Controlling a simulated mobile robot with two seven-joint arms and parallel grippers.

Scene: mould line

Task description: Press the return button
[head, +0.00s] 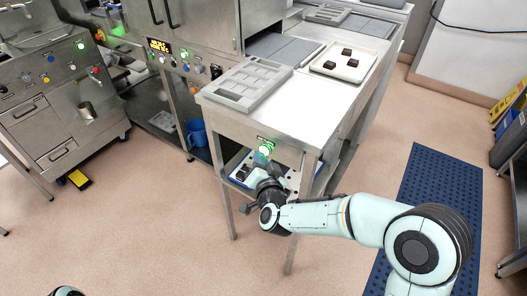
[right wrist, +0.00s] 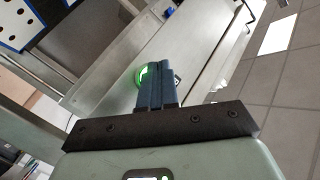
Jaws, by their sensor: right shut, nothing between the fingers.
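The return button, a green-lit round button (head: 264,149), sits on the front end face of the steel table. It also shows in the right wrist view as a glowing green ring (right wrist: 140,76), partly hidden behind my fingers. My right gripper (head: 263,164) is shut and empty, just below and in front of the button in the head view. In the right wrist view its closed fingertips (right wrist: 158,67) overlap the button's right side. I cannot tell whether they touch it. My left gripper is not in view.
The steel table (head: 312,103) holds a grey mould tray (head: 247,84) and a white tray (head: 322,66) with dark pieces. A lower shelf lies under the button. A machine with other buttons (head: 190,62) stands left. A blue mat (head: 440,180) lies on the floor.

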